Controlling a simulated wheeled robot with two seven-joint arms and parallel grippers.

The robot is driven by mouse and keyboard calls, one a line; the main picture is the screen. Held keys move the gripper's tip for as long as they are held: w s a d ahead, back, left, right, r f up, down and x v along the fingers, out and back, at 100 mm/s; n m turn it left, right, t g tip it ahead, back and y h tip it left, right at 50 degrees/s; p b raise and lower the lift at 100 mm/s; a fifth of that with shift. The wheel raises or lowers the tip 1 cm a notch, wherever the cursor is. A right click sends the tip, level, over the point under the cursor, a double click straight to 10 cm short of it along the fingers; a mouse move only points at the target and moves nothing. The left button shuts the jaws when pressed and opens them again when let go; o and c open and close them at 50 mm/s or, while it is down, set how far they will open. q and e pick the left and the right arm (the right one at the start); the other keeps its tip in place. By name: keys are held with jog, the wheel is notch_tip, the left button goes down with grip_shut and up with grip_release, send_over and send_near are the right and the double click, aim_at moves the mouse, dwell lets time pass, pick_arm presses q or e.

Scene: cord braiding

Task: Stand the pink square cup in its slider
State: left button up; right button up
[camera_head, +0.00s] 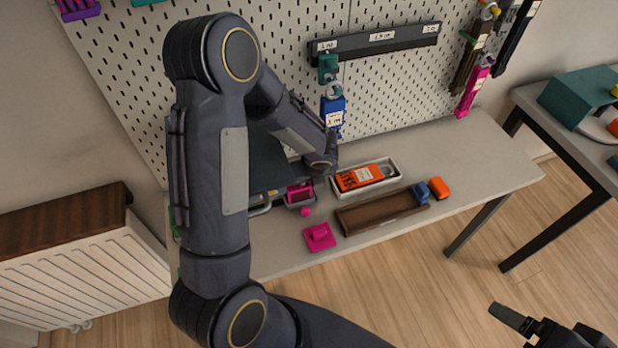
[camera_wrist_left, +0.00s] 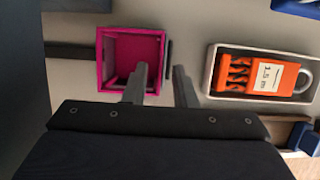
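The pink square cup (camera_wrist_left: 118,62) is open-topped and shows at the upper left of the left wrist view. In the head view, the cup (camera_head: 298,194) is at a grey holder (camera_head: 308,202) on the bench; I cannot tell how fully it is seated. My left gripper (camera_wrist_left: 160,70) is open. In the wrist view, one finger overlaps the cup's opening and the other is just right of its right wall, with no visible grip. In the head view its fingertips are hidden. My right gripper (camera_head: 548,325) is at the bottom right, partly cut off, away from the bench.
A white tray (camera_head: 394,166) holds an orange labelled item (camera_head: 358,178). A brown wooden tray (camera_head: 375,213) and blue (camera_head: 438,188) and orange blocks (camera_head: 421,193) are nearby. The pegboard stands behind.

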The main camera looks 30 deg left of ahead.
pick_arm(q)
jog(key=p+v, duration=0.1)
jog(key=v, duration=1)
jog(key=shift+s, duration=0.1)
